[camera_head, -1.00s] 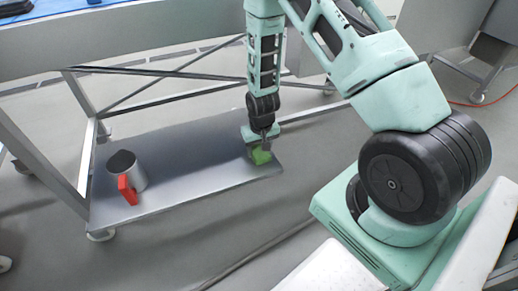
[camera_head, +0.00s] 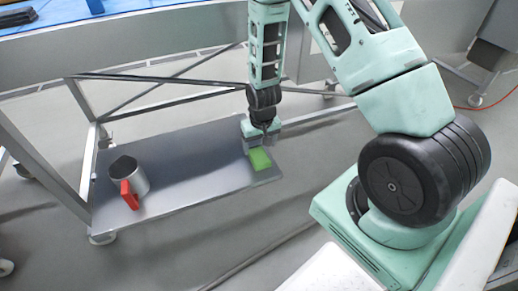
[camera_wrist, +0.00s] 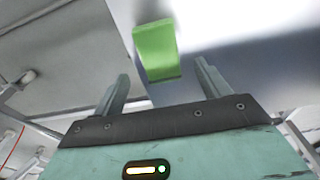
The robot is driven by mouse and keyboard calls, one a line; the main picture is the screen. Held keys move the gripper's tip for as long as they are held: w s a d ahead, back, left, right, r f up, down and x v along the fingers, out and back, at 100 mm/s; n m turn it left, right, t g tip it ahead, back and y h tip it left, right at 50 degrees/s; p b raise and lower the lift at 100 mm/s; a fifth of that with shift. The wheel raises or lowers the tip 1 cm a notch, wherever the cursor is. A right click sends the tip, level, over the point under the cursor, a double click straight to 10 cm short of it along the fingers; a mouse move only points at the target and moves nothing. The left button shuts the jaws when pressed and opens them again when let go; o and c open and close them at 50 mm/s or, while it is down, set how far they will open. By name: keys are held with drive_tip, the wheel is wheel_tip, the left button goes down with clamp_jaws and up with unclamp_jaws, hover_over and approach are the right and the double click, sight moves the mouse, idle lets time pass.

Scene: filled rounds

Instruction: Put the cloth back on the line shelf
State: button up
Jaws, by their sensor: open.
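The green cloth (camera_head: 260,159) lies on the grey lower shelf (camera_head: 190,187), near its right end and front edge. It also shows in the wrist view (camera_wrist: 156,51) as a small green block shape, ahead of and between the fingers. My gripper (camera_head: 262,143) is just above and behind the cloth, pointing down at the shelf. In the wrist view my gripper (camera_wrist: 163,88) has its two fingers apart with nothing between their tips. The cloth looks clear of both fingers.
The shelf middle is bare.

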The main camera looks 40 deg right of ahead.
sight(260, 158)
wheel_tip(260, 158, up, 7)
drive_tip(key=p, duration=0.2)
drive_tip(key=s+a+r+n+y, duration=0.1)
drive_tip(key=s+a+r+n, duration=0.25)
drive_tip(key=a+r, duration=0.4)
drive_tip(key=s+a+r+n+y, duration=0.15)
drive_tip(key=s+a+r, duration=0.3)
drive_tip(key=a, duration=0.55)
drive_tip(key=s+a+r+n, duration=0.3)
drive_tip(key=s+r, duration=0.1)
drive_tip(key=s, duration=0.3)
drive_tip(key=s+a+r+n+g+h, duration=0.1)
drive_tip(key=s+a+r+n, duration=0.1)
drive_tip(key=s+r, duration=0.3)
drive_tip(key=s+a, duration=0.1)
drive_tip(key=s, duration=0.2)
drive_tip(key=shift+s+a+n, duration=0.3)
drive_tip(key=shift+a+n, duration=0.05)
drive_tip(key=shift+n, duration=0.05)
drive_tip(key=shift+r+h, duration=0.15)
drive_tip(key=shift+h, duration=0.1)
wheel_tip(260, 158, up, 24)
drive_tip(key=p, duration=2.3)
drive_tip(key=shift+f, duration=0.2)
